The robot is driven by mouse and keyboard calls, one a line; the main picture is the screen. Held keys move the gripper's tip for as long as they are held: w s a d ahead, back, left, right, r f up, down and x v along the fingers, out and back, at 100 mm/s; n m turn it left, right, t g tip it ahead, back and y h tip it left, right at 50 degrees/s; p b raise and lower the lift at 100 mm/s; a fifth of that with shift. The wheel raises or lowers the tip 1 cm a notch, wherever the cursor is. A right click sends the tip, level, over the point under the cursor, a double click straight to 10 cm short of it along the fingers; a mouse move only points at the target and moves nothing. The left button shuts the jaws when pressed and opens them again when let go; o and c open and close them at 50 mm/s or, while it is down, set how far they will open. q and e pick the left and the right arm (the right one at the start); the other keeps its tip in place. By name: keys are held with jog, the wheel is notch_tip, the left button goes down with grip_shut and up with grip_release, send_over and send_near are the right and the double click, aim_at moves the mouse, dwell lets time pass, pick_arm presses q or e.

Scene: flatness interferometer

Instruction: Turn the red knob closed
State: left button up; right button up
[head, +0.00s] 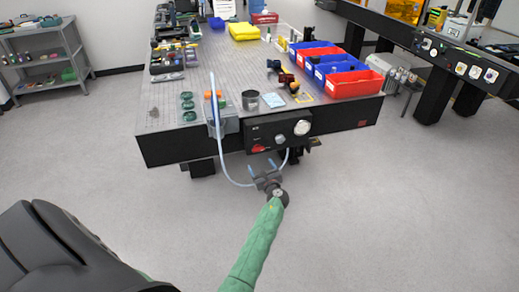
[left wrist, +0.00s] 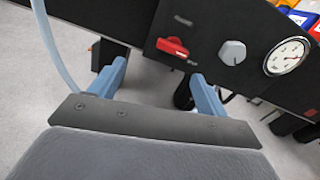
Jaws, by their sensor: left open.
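The red knob (head: 261,148) is on the black control panel (head: 293,143) at the front edge of the table. In the left wrist view the red knob (left wrist: 173,47) is a bar-shaped handle lying nearly level, tilted slightly. A grey round knob (left wrist: 232,52) and a white dial gauge (left wrist: 287,56) sit to its right. My left gripper (head: 262,166) is just below and in front of the panel, open and empty. In the left wrist view its blue fingers (left wrist: 160,85) point toward the panel, with the red knob ahead between them, apart from both. My right gripper is not seen.
A pale blue hose (head: 217,135) hangs from the table's left front, loops down near my left gripper and rises to the panel. The floor in front is clear.

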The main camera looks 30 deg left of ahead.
aim_at(259, 150)
pick_arm(q)
jog(key=shift+w+a+r+m+t+p, duration=0.15)
jog(key=shift+w+a+m+p, duration=0.2)
jog(key=shift+w+a, duration=0.8)
jog(key=shift+w+a+r+m+t+p, duration=0.1)
jog(key=shift+w+a+m+p, duration=0.25)
jog(key=shift+w+a, duration=0.8)
jog(key=shift+w+a+r+m+t+p, duration=0.15)
jog(key=shift+w+a+m+p, duration=0.2)
jog(key=shift+w+a, duration=0.75)
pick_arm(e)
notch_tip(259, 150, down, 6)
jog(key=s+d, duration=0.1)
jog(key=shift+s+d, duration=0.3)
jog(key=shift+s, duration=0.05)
pick_arm(q)
jog(key=shift+w+d, duration=0.35)
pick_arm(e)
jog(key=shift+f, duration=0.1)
pick_arm(q)
jog(key=c, duration=1)
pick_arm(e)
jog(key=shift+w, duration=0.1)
